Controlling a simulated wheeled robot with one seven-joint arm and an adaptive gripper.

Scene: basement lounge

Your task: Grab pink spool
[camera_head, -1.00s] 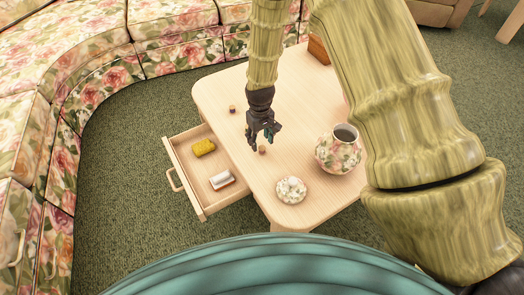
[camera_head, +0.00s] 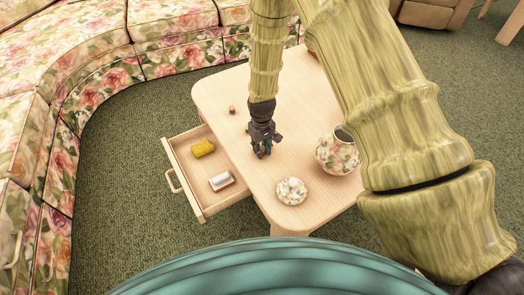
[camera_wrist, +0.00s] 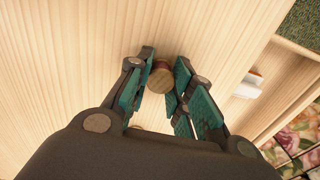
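A small spool with a round wooden end and a reddish-pink side (camera_wrist: 162,77) is between my fingertips in the wrist view. My gripper (camera_wrist: 165,68) is open, with one finger on each side of the spool; I cannot tell whether either touches it. In the head view my gripper (camera_head: 262,153) points down low over the wooden table (camera_head: 215,92) and mostly hides this spool. Another small spool, dark with a yellowish top (camera_head: 232,110), stands apart on the table, farther back and to the left.
A floral vase (camera_head: 337,155) and a round floral dish (camera_head: 291,191) stand on the table to the right. An open drawer (camera_head: 203,215) at the left holds a yellow item (camera_head: 203,148) and a white item (camera_head: 221,181). A floral sofa (camera_head: 85,90) curves around the left.

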